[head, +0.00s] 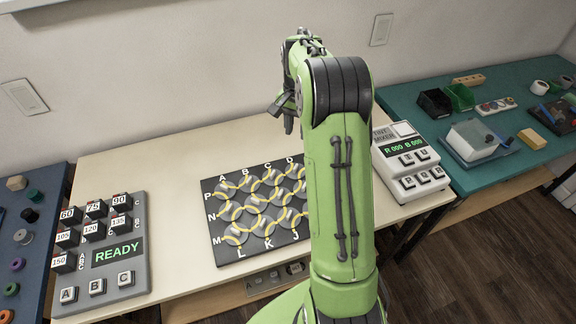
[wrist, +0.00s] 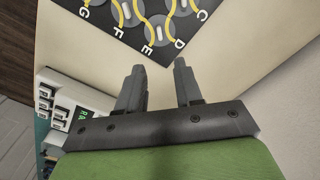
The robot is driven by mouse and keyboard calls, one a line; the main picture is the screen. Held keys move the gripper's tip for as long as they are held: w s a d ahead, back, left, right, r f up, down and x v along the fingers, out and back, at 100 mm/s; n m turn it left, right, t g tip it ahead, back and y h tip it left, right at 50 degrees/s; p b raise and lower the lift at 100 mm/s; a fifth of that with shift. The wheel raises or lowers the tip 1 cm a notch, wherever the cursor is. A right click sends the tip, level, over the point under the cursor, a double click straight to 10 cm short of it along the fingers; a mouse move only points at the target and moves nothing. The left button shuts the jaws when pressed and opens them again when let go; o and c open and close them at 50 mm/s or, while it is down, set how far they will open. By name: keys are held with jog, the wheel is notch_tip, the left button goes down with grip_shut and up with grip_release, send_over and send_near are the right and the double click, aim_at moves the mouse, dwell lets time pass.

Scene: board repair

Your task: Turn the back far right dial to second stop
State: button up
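The black dial board (head: 222,256) lies on the cream table, with round grey dials joined by yellow curves and white letters along its edges. My arm hides its right part in the head view. In the wrist view, the board (wrist: 100,17) shows at the top. The back far right dial (wrist: 158,28) sits at its corner by letters D and E. Its stop marks are too small to tell. My gripper (wrist: 158,70) is open and empty, its fingers apart and clear of the board. In the head view, my gripper (head: 283,112) hangs over the table behind the board.
A grey panel with READY display (head: 118,250) stands on the left. A white TINT MIXER box (head: 408,160) stands on the right. A teal table (head: 400,92) with bins and parts is farther right. The cream table behind the board is clear.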

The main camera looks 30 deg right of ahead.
aim_at(296, 166)
notch_tip(296, 166, down, 15)
jog(key=b, duration=0.4)
jog(key=shift+r, duration=0.15)
jog(key=shift+r, duration=0.1)
grip_shut()
